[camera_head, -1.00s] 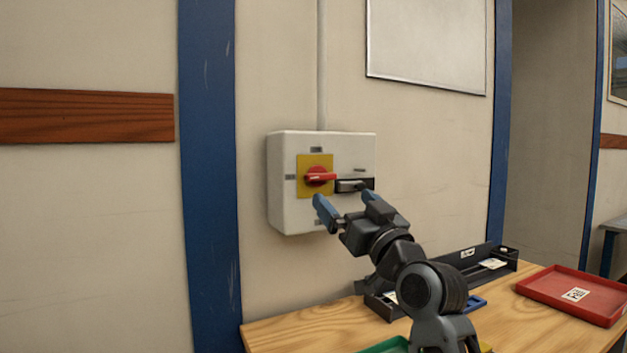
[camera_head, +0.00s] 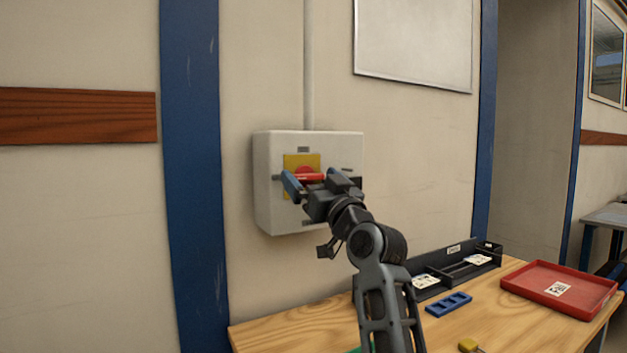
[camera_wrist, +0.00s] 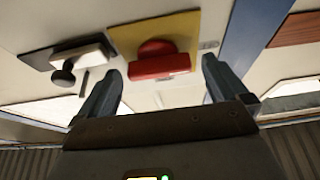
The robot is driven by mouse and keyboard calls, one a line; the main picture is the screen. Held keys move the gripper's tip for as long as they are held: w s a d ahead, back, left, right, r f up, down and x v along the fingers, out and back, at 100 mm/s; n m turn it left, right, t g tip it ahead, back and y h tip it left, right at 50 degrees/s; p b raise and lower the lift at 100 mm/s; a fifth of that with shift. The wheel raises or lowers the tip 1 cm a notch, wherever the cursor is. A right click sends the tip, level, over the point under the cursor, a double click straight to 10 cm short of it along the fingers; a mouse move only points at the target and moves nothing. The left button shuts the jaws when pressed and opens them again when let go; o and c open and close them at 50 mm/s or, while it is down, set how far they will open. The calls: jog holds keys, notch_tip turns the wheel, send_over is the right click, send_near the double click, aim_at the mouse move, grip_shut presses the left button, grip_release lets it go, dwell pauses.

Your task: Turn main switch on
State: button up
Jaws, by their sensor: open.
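The main switch is a grey-white box (camera_head: 266,205) on the wall. It has a yellow plate (camera_head: 290,161) and a red rotary handle (camera_head: 311,177) whose grip lies horizontal. In the wrist view the red handle (camera_wrist: 160,66) sits ahead of and between the two fingers (camera_wrist: 160,88), with a gap to each; contact is not visible. The yellow plate (camera_wrist: 184,27) is behind it. My gripper hides the lower right of the box.
A black lever (camera_wrist: 65,70) on a dark and white mount sits beside the yellow plate. Below is a wooden table (camera_head: 290,325) with a black tray (camera_head: 470,268), a blue part (camera_head: 448,304) and a red tray (camera_head: 590,300). A conduit (camera_head: 309,70) rises above the box.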

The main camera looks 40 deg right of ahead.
jog(key=c, duration=1.1)
jog(key=shift+o, duration=0.2)
